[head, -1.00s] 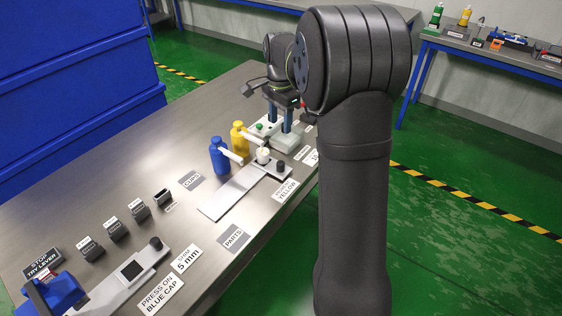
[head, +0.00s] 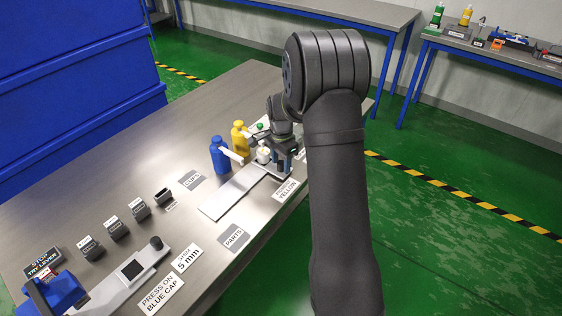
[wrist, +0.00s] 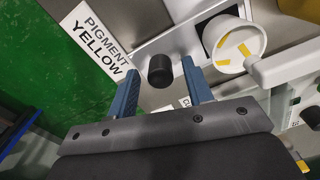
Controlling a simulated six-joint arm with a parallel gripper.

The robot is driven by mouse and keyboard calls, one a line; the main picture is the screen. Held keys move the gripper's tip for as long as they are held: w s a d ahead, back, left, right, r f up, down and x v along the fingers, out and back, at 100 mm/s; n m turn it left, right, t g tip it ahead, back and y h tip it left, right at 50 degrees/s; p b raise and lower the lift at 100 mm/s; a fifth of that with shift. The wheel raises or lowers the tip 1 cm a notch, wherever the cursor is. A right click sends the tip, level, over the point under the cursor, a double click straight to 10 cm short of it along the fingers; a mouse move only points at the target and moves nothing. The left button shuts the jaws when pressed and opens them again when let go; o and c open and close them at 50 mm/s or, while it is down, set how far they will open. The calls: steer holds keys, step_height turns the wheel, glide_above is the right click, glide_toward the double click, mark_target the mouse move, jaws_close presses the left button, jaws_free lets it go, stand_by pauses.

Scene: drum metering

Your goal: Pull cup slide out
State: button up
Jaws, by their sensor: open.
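The cup slide is a pale flat plate with a black knob; in the wrist view the plate (wrist: 178,44) runs up and right from the knob (wrist: 160,71). A white cup (wrist: 229,48) with yellow marks sits on the slide; it also shows in the head view (head: 263,155). The pale track (head: 230,193) extends toward the front left in the head view. My gripper (wrist: 160,72) is open, its two blue fingers on either side of the knob, with gaps visible. In the head view my gripper (head: 284,166) is at the knob and hides it.
A blue bottle (head: 219,157) and a yellow bottle (head: 240,139) with white spouts stand beside the cup. The "Pigment Yellow" label (wrist: 92,38) lies beside the knob. Several dark blocks and another slide with a black knob (head: 155,243) are at the front left.

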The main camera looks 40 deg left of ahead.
steer(key=shift+f, duration=0.1)
jaws_close()
steer(key=shift+s, duration=0.1)
steer(key=s, duration=2)
steer(key=shift+s, duration=0.1)
jaws_free()
steer(key=shift+s, duration=0.2)
steer(key=shift+w, duration=0.1)
